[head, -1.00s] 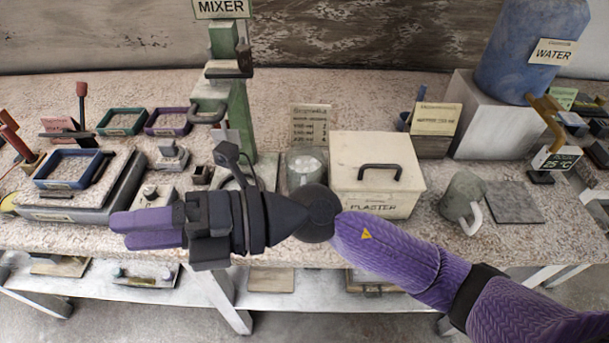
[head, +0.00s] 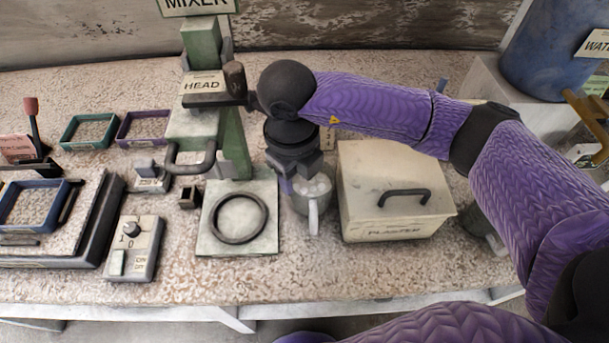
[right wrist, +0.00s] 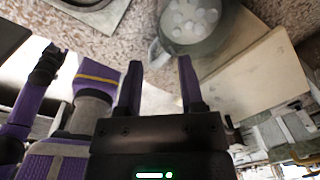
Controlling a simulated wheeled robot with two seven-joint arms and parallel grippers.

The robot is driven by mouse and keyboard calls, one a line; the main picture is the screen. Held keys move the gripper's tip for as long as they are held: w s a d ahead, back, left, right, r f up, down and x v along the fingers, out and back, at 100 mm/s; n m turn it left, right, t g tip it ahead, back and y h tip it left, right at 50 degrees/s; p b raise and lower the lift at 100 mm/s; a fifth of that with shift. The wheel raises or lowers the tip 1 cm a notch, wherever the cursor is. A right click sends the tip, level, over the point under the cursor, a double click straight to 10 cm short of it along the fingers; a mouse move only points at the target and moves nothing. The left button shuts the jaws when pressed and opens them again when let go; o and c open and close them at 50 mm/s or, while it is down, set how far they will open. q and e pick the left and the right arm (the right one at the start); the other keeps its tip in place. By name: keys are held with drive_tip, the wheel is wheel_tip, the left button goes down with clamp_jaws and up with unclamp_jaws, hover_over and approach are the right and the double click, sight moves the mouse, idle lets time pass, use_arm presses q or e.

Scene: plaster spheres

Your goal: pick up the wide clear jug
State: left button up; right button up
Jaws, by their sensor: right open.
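The wide clear jug (head: 322,200) stands on the bench, left of the plaster box, with whitish lumps showing inside. Its handle faces the bench's front edge. In the right wrist view the jug (right wrist: 208,42) is at the top, just beyond the fingers, with its handle near the gap between them. My right gripper (head: 298,180) points down at the jug and hides part of its rim and left side. In the right wrist view the gripper (right wrist: 159,72) is open, with nothing between its fingers. I cannot tell if a finger touches the jug. My left gripper is not seen clearly.
The plaster box (head: 393,190) stands close on the jug's right. The green mixer (head: 210,125) and its base plate with a ring (head: 238,245) are close on the left. A grey jug (head: 484,232) is partly behind my arm. The bench in front of the jug is clear.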

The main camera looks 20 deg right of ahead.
sight(301, 213)
drive_tip(key=f+b, duration=0.1)
drive_tip(key=f, duration=0.5)
drive_tip(key=f+b, duration=0.1)
drive_tip(key=f, duration=0.3)
drive_tip(key=shift+w+d+b, duration=0.15)
drive_tip(key=shift+d+b, duration=0.15)
drive_tip(key=shift+d, duration=0.05)
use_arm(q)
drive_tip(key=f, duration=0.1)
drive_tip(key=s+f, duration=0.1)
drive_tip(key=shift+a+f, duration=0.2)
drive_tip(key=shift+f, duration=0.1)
use_arm(e)
clamp_jaws()
